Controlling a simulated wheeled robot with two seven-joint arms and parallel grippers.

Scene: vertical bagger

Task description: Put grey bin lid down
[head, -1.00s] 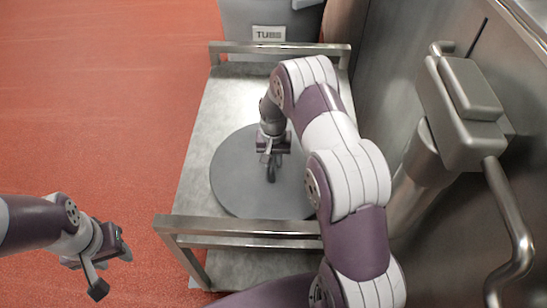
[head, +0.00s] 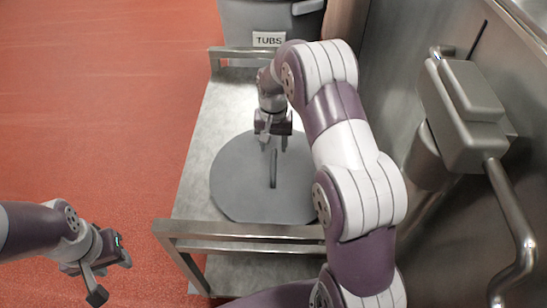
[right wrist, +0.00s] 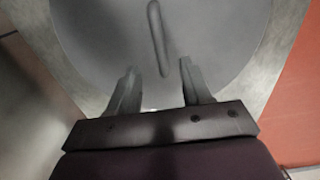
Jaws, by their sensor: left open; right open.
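The grey bin lid (head: 240,185) is a round flat disc with a raised bar handle (head: 273,169). It lies on the metal cart top (head: 195,185), partly hidden by my right arm. My right gripper (head: 273,140) is open and empty above the lid, apart from the handle. In the right wrist view the open fingers (right wrist: 158,85) stand apart, with the lid (right wrist: 215,40) and its handle (right wrist: 158,38) beyond them. My left gripper (head: 113,275) is open and empty over the floor, left of the cart.
A grey bin (head: 240,20) labelled TUBS stands behind the cart. Metal rails (head: 240,232) edge the cart's near and far ends. A steel machine with a pipe (head: 515,220) stands close on the right. The red floor (head: 90,100) on the left is clear.

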